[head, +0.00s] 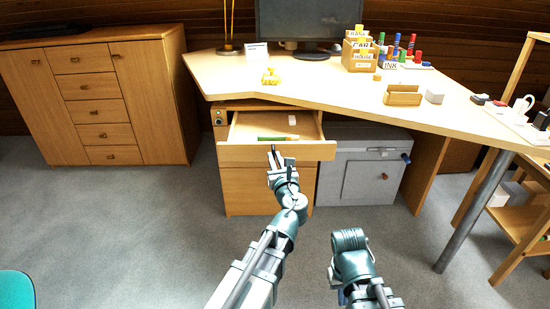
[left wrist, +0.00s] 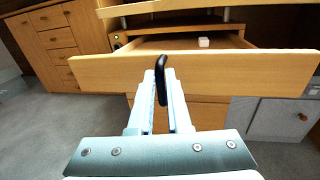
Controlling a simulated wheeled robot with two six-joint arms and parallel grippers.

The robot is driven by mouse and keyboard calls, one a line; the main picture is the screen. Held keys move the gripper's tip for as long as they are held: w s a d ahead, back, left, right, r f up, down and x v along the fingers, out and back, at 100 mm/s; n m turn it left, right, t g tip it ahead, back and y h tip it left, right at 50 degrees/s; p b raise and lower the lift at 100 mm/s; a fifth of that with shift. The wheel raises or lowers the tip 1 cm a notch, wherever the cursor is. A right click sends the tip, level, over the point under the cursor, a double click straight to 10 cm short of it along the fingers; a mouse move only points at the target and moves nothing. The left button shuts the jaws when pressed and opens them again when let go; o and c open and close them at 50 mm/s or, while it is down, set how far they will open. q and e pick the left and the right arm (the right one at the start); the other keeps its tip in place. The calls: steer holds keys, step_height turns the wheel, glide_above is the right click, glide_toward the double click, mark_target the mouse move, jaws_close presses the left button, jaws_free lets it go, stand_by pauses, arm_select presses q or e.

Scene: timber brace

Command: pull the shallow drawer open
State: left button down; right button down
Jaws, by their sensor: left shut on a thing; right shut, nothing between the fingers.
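The shallow drawer (head: 310,151) is the top drawer of the wooden pedestal under the desk, and it stands pulled out. Inside it lie a white block (head: 292,120) and a green and yellow stick-like thing (head: 276,138). My left gripper (head: 277,165) is at the middle of the drawer front. In the left wrist view its fingers are shut on the dark handle (left wrist: 161,80) of the drawer front (left wrist: 240,72). My right gripper (head: 340,272) is low in front of the desk, apart from the drawer; its fingers are mostly hidden behind its wrist.
The desk top (head: 330,92) overhangs the drawer. A grey cabinet (head: 362,170) stands right of the pedestal (head: 262,190). A metal desk leg (head: 470,210) is at the right. A wooden cabinet (head: 100,100) is at the left. The carpet between is clear.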

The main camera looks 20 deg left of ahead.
arm_select(q)
steer(key=c, duration=0.9)
jaws_free()
steer(key=shift+s, duration=0.1)
